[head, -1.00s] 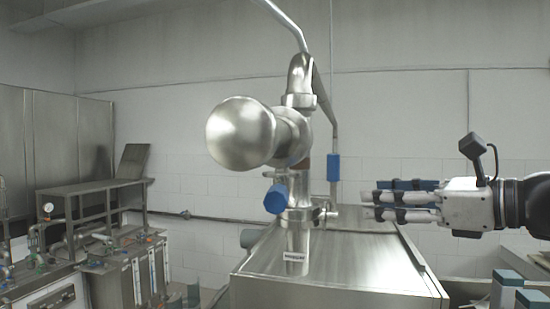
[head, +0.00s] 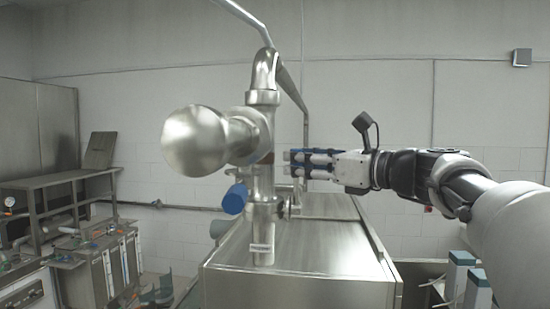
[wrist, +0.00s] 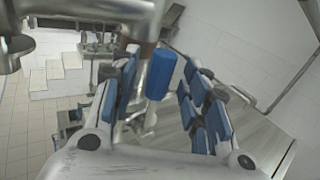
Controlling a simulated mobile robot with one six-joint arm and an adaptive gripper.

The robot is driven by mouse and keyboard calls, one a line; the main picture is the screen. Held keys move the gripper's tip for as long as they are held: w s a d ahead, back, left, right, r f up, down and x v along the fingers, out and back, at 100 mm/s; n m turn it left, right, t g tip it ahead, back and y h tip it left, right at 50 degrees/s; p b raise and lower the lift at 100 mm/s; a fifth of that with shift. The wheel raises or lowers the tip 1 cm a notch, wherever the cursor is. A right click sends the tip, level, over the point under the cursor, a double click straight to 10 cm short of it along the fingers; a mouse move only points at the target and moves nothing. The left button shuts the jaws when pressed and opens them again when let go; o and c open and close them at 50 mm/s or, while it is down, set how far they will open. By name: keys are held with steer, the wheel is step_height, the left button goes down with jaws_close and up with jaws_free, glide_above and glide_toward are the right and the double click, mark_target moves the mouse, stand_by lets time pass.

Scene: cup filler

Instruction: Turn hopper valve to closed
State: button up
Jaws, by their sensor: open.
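The steel valve assembly (head: 262,125) with a large rounded end stands above the steel machine body in the head view. A blue handle (head: 235,198) sticks out low on its front left. My gripper (head: 292,164) reaches in from the right, its fingertips close to the pipework. In the wrist view a blue handle (wrist: 161,74) hangs between the fingers of my open gripper (wrist: 163,88), with gaps to both sides. I cannot tell for sure which handle this is. The second blue handle, on the back pipe, is hidden behind my gripper in the head view.
The steel machine body (head: 300,250) lies below the valve. Teal-capped containers (head: 461,270) stand at the lower right. A shelf and equipment (head: 60,190) fill the left. Pipes (head: 290,85) rise behind the valve.

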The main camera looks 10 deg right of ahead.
steer(key=shift+x, duration=1.25)
steer(key=shift+r, duration=0.1)
steer(key=shift+c, duration=0.2)
jaws_close()
